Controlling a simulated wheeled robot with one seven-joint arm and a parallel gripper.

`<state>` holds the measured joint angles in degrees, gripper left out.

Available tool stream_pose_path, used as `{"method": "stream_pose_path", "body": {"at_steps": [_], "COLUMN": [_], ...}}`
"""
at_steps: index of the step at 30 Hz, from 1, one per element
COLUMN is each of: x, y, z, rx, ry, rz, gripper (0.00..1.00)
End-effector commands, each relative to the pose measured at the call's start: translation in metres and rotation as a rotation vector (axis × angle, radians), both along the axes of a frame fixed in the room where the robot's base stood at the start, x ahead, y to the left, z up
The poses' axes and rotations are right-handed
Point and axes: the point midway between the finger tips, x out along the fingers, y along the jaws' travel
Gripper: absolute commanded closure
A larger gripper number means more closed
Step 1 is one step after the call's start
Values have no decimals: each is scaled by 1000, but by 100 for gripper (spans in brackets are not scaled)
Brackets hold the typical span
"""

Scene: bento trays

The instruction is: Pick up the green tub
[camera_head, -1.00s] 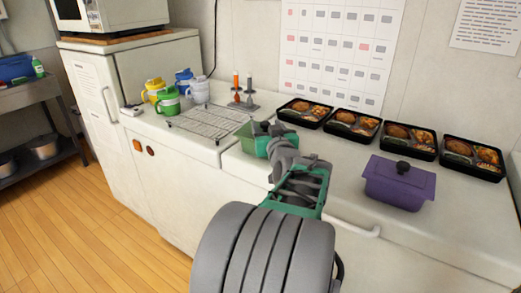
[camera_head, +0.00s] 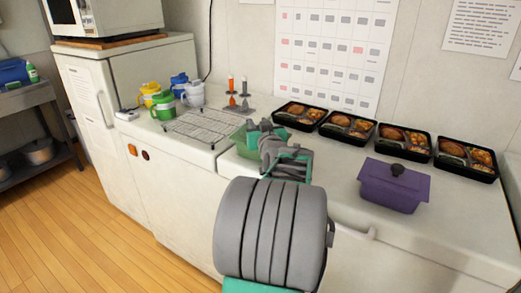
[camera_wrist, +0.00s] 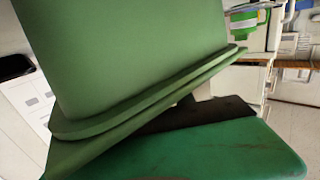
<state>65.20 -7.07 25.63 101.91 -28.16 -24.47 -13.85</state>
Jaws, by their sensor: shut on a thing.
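The green tub (camera_head: 238,137) shows in the head view on the counter area just right of the wire rack, mostly hidden behind my gripper. In the wrist view the tub (camera_wrist: 140,50) fills the upper middle, with its layered rim slanting across the picture. My gripper (camera_head: 252,130) is at the tub, shut on it. The gripper's green body shows along the bottom of the wrist view, and its fingertips are hidden there. I cannot tell whether the tub is clear of the counter.
A wire rack (camera_head: 205,127) and several jugs, one a green jug (camera_head: 163,106), stand left of the tub. Several filled bento trays (camera_head: 347,126) line the wall. A purple lidded tub (camera_head: 393,190) sits right. The counter (camera_head: 335,190) is bare between my gripper and the purple tub.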

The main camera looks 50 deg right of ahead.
Motion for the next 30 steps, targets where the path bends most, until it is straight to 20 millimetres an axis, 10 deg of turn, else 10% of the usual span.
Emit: {"method": "stream_pose_path", "body": {"at_steps": [8,30], "x": [0,0], "y": [0,0], "z": [0,0], "rx": [0,0], "ry": [0,0], "rz": [0,0], "gripper": [100,100]}}
